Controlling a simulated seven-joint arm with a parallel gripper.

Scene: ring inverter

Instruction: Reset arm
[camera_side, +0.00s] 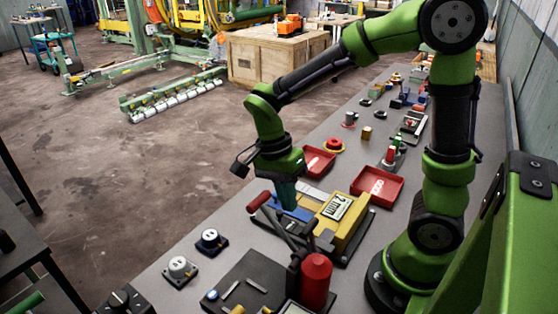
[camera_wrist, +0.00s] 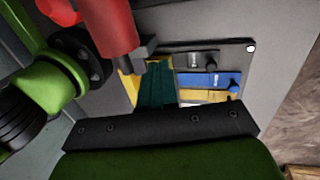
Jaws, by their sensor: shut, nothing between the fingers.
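My gripper (camera_side: 286,196) points down over the bench device, with its dark teal fingers together and nothing held. The fingers also show in the wrist view (camera_wrist: 157,86), above the device's yellow part. The device has a yellow block (camera_side: 345,222) with a "2 mm" label, a blue part (camera_side: 290,210) beside the fingertips and a red-tipped lever (camera_side: 259,202). In the wrist view the blue part (camera_wrist: 210,82) lies right of the fingers. Whether the fingertips touch the device I cannot tell.
Two red trays (camera_side: 376,187) (camera_side: 318,161) stand behind the device. Two small knob units (camera_side: 211,240) (camera_side: 179,269) sit near the front-left edge. A red cylinder (camera_side: 316,281) stands on the near side. Several small parts crowd the far bench. Bare grey bench lies along the left edge.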

